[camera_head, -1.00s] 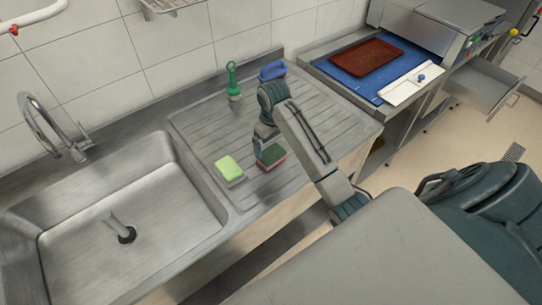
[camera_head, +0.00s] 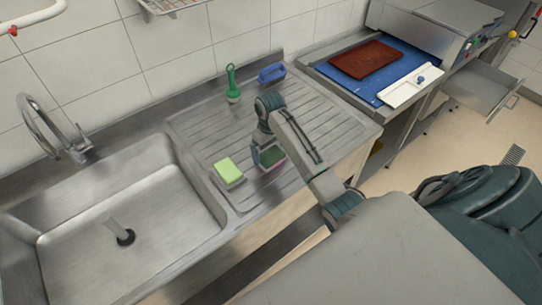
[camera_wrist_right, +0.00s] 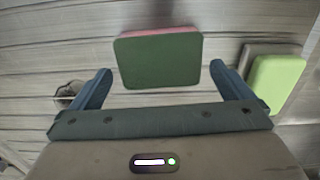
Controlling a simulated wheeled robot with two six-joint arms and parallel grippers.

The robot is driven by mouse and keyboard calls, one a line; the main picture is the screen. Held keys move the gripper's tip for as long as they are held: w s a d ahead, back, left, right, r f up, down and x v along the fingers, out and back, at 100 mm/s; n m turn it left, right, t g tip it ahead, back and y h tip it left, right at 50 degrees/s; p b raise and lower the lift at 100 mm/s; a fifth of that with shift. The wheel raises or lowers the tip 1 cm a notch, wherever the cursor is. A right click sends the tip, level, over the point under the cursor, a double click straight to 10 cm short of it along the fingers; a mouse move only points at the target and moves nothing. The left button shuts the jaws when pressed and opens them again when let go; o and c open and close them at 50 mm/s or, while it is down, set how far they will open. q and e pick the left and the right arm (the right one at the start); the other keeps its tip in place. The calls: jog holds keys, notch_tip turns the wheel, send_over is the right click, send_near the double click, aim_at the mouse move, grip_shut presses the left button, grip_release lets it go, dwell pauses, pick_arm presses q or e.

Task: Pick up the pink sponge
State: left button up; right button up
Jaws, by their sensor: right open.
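The pink sponge (camera_head: 271,157) has a dark green top and lies on the ribbed drainboard, right of the green sponge. In the right wrist view the pink sponge (camera_wrist_right: 158,60) shows its green face, with a strip of pink along its far edge. My right gripper (camera_head: 267,163) is over it, pointing down, and partly hides it. In the wrist view the two fingers (camera_wrist_right: 160,85) are wide apart and empty, with the sponge just ahead, between their lines. My left gripper is not in view.
A light green sponge (camera_head: 228,172) lies close by on the drainboard (camera_head: 199,130), also at right in the wrist view (camera_wrist_right: 275,80). A green brush (camera_head: 233,85) and a blue brush (camera_head: 272,72) stand behind. The sink basin (camera_head: 120,215) is at left.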

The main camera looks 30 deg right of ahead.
aim_at(269, 167)
jog(key=shift+w+f, duration=0.1)
jog(key=shift+f, duration=1.15)
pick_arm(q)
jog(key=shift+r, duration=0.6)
pick_arm(e)
jog(key=c, duration=0.8)
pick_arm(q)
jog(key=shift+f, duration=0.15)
pick_arm(e)
jog(key=shift+r, duration=0.15)
